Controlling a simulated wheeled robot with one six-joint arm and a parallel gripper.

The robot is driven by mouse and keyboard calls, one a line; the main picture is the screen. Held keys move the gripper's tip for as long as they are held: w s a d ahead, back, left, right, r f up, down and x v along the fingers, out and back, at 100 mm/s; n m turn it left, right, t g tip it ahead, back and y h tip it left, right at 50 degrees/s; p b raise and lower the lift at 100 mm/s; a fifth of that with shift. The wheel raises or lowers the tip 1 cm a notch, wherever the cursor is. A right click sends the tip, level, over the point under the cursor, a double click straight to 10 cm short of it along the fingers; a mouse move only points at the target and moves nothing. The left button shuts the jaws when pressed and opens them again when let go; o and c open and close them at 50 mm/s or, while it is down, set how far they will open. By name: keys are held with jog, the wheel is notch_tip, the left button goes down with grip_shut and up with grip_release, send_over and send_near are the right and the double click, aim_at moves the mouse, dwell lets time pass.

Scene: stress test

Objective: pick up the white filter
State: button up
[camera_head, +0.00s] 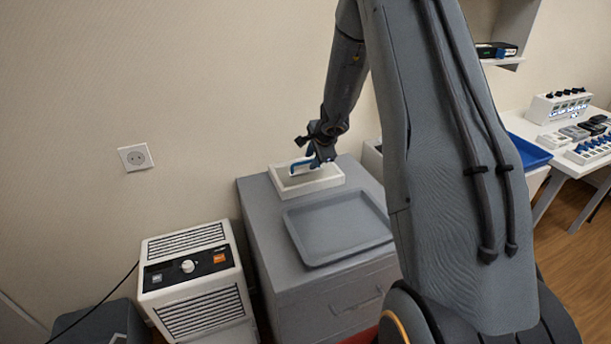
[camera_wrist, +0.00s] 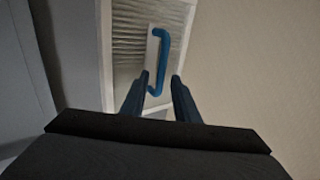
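The white filter (camera_head: 311,186) lies on the far part of a grey cabinet top, by the wall, and looks like a shallow white rectangular frame. In the wrist view the filter (camera_wrist: 128,48) shows a grey pleated face inside its pale frame. A blue handle (camera_wrist: 164,52) stands on a white plate on it. My gripper (camera_head: 318,161) is over the filter, close to the handle. In the wrist view my gripper (camera_wrist: 160,80) is open, with its two dark blue fingers apart and the handle's near end between them. I cannot tell whether a finger touches the handle.
A grey tray (camera_head: 340,228) lies empty on the cabinet (camera_head: 262,237), in front of the filter. A white appliance with a knob (camera_head: 196,290) stands to the left. A white table with a blue tray (camera_head: 528,153) and several small items is at right. The wall is close behind.

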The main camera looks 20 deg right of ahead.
grip_shut()
dwell(1.2)
